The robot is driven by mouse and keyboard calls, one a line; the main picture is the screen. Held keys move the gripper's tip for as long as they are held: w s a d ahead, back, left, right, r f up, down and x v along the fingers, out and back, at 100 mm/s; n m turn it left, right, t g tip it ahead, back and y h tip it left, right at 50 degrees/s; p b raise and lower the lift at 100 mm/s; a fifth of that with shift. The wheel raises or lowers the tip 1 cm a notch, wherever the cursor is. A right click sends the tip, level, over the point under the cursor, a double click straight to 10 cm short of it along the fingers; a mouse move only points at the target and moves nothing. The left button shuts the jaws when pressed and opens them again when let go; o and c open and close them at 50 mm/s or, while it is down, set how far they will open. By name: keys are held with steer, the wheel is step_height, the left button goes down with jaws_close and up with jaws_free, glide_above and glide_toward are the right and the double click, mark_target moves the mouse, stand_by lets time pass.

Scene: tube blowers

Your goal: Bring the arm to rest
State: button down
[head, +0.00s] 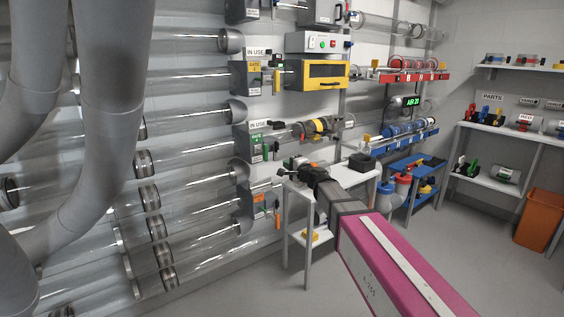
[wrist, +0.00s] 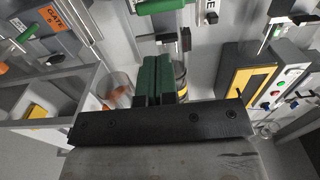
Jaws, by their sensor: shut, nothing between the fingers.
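My arm (head: 385,265), with a magenta cover, reaches from the lower right of the head view toward the wall of tubes. My gripper (head: 291,164) is at its far end, in front of the lower gates, above or near a small white table (head: 355,183). In the wrist view my gripper (wrist: 164,62) shows two dark green fingers pressed together with nothing between them. A clear tube with a yellow and dark band (head: 318,127) lies just above the gripper in the head view. The exact gap between gripper and table cannot be told.
Clear tubes (head: 185,138) line the left wall. A yellow-fronted box (head: 320,75) and a red rack (head: 413,77) are on the back wall. A blue cart (head: 412,165) and an orange bin (head: 540,218) stand right. The floor (head: 470,250) between is clear.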

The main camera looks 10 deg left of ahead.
steer(key=s+d+f+n+g+h, duration=0.35)
steer(key=s+d+f, duration=0.25)
steer(key=d+f, duration=0.5)
steer(key=s+d+f+n+g+h, duration=0.3)
steer(key=s+d+f+n+g, duration=0.15)
steer(key=d+f, duration=0.7)
steer(key=s+d+f+g+h, duration=0.2)
steer(key=s+d, duration=0.4)
steer(key=d, duration=0.3)
steer(key=s+d+f+g+h, duration=0.1)
steer(key=s+d+f+h, duration=0.4)
steer(key=s+d+f, duration=0.2)
steer(key=shift+d+g, duration=0.4)
steer(key=shift+d, duration=0.75)
